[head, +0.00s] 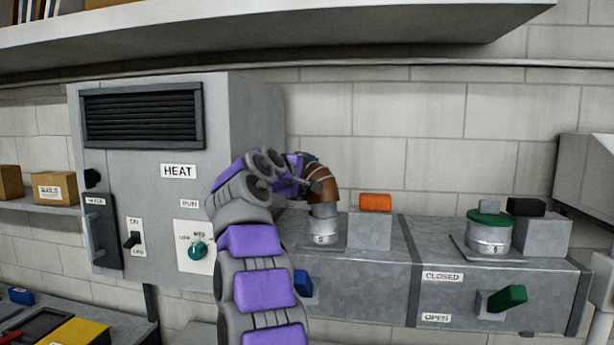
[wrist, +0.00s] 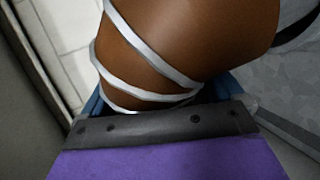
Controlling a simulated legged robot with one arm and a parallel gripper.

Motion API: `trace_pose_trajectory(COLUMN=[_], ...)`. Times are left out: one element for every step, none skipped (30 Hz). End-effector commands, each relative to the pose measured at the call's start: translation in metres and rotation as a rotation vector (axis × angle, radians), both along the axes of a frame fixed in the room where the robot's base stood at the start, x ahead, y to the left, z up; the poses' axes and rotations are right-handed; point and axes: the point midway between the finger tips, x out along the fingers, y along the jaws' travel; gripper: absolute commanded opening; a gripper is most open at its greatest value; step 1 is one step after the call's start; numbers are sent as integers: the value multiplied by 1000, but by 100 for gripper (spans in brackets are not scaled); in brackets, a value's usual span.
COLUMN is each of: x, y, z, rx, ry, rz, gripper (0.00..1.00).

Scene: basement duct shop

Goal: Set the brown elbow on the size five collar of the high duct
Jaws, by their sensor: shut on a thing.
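The brown elbow (head: 322,190) is in my gripper (head: 310,180), above the collar marked 5 (head: 324,230) on top of the high duct (head: 358,285). The elbow's lower end is in line with the collar and meets its top in the head view; I cannot tell whether it is seated on it. In the wrist view the brown elbow (wrist: 195,40), with pale bands around it, fills the space beyond my gripper's dark edge. My gripper is shut on the elbow; the fingertips are mostly hidden.
An orange-topped grey block (head: 370,229) stands just right of the collar. Farther right are a green-capped collar (head: 489,234) and a black-topped block (head: 541,236). The heater cabinet (head: 150,175) is at left, and a shelf (head: 300,28) hangs overhead.

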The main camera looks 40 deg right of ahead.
Motion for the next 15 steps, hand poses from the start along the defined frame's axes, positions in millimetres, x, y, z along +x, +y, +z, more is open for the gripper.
trace_pose_trajectory(x=[4, 5, 5, 5, 5, 5, 5, 5, 5, 5, 5, 5, 5, 5, 5], y=[-1, -1, -1, 0, 0, 0, 0, 0, 0, 1, 1, 1, 2, 2, 2], z=[-9, -9, -9, -9, -8, -8, -8, -7, -7, -6, -5, -4, -4, -3, -2], rx=[16, 15, 15, 15, 14, 13, 13, 12, 10, 9, 8, 7, 5, 4, 3], ry=[6, 5, 4, 3, 3, 2, 2, 2, 1, 0, -1, -1, -2, -3, -3], rz=[-1, -1, 0, 1, 1, 2, 2, 3, 4, 5, 6, 7, 6, 7, 8], gripper=[20, 20, 20, 20, 20, 20, 18, 17, 17, 17, 17, 17, 17, 17, 17])
